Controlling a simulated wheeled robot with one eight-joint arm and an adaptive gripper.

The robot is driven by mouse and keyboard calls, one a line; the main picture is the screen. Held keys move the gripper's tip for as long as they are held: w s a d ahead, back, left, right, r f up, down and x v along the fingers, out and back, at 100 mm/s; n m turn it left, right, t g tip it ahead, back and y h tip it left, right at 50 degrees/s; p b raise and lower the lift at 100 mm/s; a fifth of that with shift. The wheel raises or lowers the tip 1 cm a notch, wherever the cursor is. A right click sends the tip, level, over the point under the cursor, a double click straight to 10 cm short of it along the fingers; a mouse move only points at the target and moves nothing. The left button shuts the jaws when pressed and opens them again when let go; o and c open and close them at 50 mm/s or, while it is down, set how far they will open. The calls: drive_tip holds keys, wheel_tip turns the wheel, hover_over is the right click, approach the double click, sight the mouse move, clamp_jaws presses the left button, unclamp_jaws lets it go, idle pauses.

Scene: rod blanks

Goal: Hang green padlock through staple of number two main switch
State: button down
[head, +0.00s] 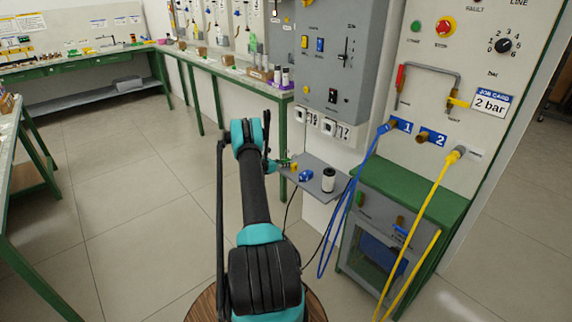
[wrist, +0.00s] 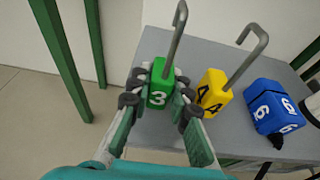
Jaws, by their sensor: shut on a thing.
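The green padlock (wrist: 158,95), marked 3, stands upright with its long grey open-ended shackle pointing up in the wrist view. My gripper (wrist: 160,98) is shut on its body, one finger on each side. I cannot tell whether its base touches the grey shelf. In the head view my gripper (head: 281,163) is at the shelf's left end, and the padlock is small there. A grey switch cabinet (head: 365,60) with several switches is on the wall above. I cannot make out a number two main switch or its staple.
A yellow padlock (wrist: 214,92) marked 4 stands close right of the green one. A blue padlock (wrist: 272,106) marked 6 is further right on the shelf (head: 315,189). A dark-and-white cylinder (head: 328,180) stands there too. Blue (head: 350,205) and yellow (head: 424,222) hoses hang at right.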

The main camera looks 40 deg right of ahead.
drive_tip(key=shift+r, duration=0.15)
drive_tip(key=shift+r, duration=1.35)
drive_tip(key=w+d+r, duration=0.1)
drive_tip(key=w+r, duration=0.1)
drive_tip(key=r, duration=0.8)
drive_tip(key=w+r, duration=0.3)
drive_tip(key=r, duration=0.7)
wheel_tip(320, 180, up, 36)
hover_over(286, 159)
drive_tip(key=s+a, duration=0.1)
drive_tip(key=a, duration=0.2)
drive_tip(key=s+a+r, duration=0.2)
drive_tip(key=s+r, duration=0.3)
drive_tip(key=r, duration=0.3)
drive_tip(key=s+a+r, duration=0.3)
drive_tip(key=s+r, duration=0.2)
drive_tip(key=r, duration=0.3)
drive_tip(key=shift+s+r, duration=0.2)
drive_tip(key=shift+r, duration=0.2)
